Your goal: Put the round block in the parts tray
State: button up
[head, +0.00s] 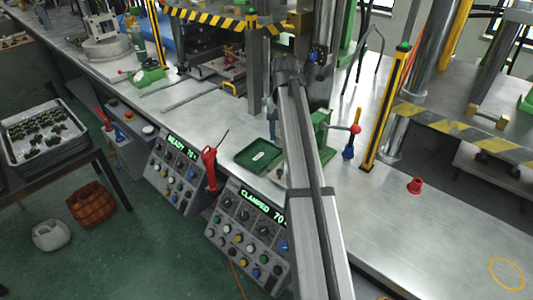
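A small green tray (258,156) lies on the steel bench, just left of my arm; it looks like the parts tray. Its inside looks nearly bare, and my arm covers its right side. A small red round piece (415,185) stands alone on the bench at the right, apart from my arm. It is the likeliest round block, but I cannot be sure. My arm rises from the bottom centre to a dark joint above the tray. My gripper is mostly hidden behind the arm. I cannot make out its fingers or whether they hold anything.
A green fixture with a red-knobbed lever (355,129) stands right of my arm. A striped yellow-black post (385,110) is beside it. Control panels (250,230) line the bench front. A grey tray of dark green parts (85,148) is far left. The right bench surface is largely clear.

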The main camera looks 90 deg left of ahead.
send_over(259, 156)
jog(key=w+d, duration=0.1)
jog(key=d, duration=0.3)
jog(key=shift+s+a+f, duration=0.55)
jog(key=shift+a+f, duration=0.3)
jog(key=shift+a, duration=1.05)
jog(key=shift+f, duration=4.75)
jog(key=o, duration=1.2)
jog(key=shift+f, duration=0.1)
notch_tip(259, 156, up, 12)
jog(key=shift+r, duration=0.15)
